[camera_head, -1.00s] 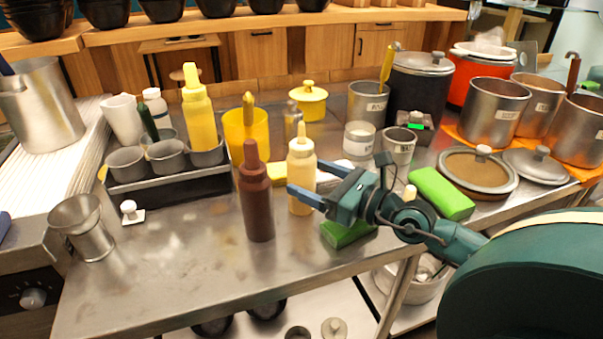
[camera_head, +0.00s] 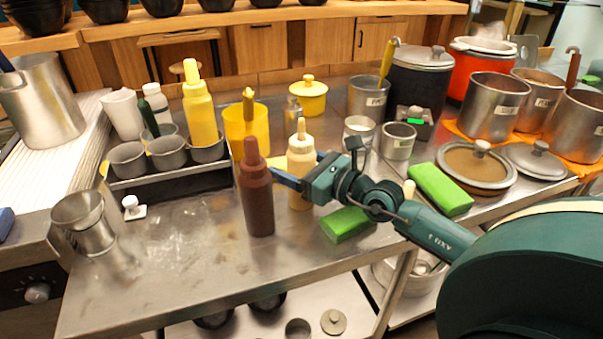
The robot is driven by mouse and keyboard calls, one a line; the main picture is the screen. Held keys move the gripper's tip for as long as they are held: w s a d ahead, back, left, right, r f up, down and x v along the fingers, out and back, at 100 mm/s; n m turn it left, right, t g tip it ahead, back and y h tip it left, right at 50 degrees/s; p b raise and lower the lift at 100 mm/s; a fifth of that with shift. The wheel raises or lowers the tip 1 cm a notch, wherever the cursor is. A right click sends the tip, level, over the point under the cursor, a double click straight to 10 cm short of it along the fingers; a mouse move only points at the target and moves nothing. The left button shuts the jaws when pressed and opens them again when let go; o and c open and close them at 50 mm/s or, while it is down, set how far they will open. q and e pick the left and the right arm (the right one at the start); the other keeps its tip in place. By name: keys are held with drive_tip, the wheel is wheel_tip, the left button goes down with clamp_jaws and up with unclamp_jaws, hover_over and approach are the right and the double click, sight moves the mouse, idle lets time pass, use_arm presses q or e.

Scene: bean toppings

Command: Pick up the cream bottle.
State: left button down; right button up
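The cream bottle (camera_head: 301,155) stands upright on the steel table, just right of a dark brown bottle (camera_head: 256,200). My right gripper (camera_head: 295,171) reaches in from the right at the cream bottle's middle height. One blue finger crosses in front of the bottle and the other passes on its far side, so the bottle is between them. The fingers look spread; contact with the bottle cannot be made out. The near fingertip ends close to the brown bottle. The far fingertip is hidden behind the cream bottle. My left gripper is not in view.
A green block (camera_head: 346,224) lies under my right gripper, and another green block (camera_head: 440,189) lies further right. A yellow cup (camera_head: 246,130) and a rack with grey cups and a yellow bottle (camera_head: 199,115) stand behind to the left.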

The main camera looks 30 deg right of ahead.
sight(294, 136)
drive_tip(key=c, duration=0.4)
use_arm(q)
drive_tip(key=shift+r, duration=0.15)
use_arm(e)
drive_tip(key=shift+c, duration=1.3)
drive_tip(key=shift+r, duration=0.1)
wheel_tip(294, 136, up, 9)
drive_tip(key=p, duration=0.2)
drive_tip(key=shift+p, duration=0.35)
drive_tip(key=shift+r, duration=0.5)
drive_tip(key=shift+o, duration=1)
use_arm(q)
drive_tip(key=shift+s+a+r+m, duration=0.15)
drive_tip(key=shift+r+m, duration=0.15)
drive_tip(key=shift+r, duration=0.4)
use_arm(e)
drive_tip(key=shift+c, duration=0.7)
